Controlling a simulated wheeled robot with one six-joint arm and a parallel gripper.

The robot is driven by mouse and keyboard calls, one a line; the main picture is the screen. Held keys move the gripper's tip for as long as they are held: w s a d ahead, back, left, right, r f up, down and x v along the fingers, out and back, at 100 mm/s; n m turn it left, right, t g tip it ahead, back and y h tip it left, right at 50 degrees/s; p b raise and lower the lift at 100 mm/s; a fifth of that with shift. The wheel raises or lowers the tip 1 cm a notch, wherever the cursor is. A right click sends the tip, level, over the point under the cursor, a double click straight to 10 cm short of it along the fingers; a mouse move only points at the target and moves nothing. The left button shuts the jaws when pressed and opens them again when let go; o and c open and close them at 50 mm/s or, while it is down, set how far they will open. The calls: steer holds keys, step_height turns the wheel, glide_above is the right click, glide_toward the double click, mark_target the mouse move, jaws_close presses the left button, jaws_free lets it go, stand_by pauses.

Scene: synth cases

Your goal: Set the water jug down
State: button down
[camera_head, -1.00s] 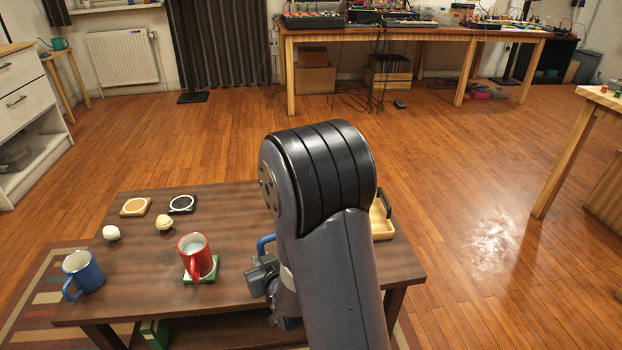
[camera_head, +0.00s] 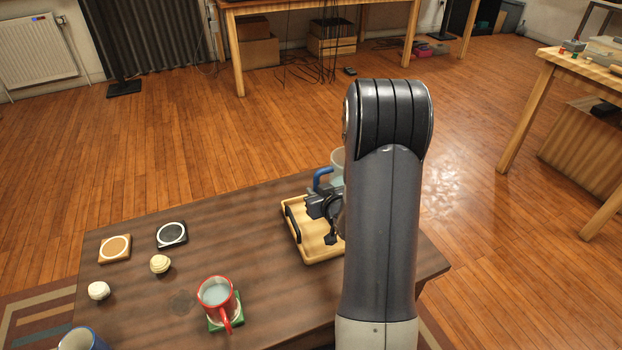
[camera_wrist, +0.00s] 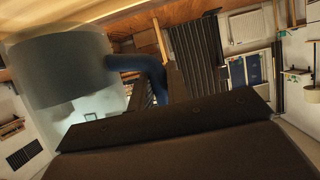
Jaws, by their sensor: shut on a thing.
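The water jug (camera_head: 337,160) is translucent with a blue handle (camera_head: 321,178). In the head view my arm hides most of it. It shows large at the left of the wrist view (camera_wrist: 62,72), with its blue handle (camera_wrist: 138,64) pointing right. My gripper (camera_head: 325,197) is shut on the jug and appears over the tan tray (camera_head: 291,222). I cannot tell whether the jug's base touches anything, as it is hidden.
On the dark low table (camera_head: 240,228) stand a red mug (camera_head: 229,300) on a green coaster (camera_head: 213,325), a blue mug (camera_head: 82,341), two small round things (camera_head: 160,264), an orange coaster (camera_head: 115,248) and a black-edged coaster (camera_head: 172,234). The table's middle is clear.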

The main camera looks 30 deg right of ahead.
steer(key=shift+w+d+f+b, duration=0.1)
steer(key=shift+f+b, duration=2.3)
steer(key=shift+f, duration=0.9)
steer(key=shift+f+b, duration=0.6)
steer(key=c, duration=1.3)
jaws_free()
steer(key=shift+f, duration=0.1)
steer(key=p+v, duration=0.3)
steer(key=v, duration=0.8)
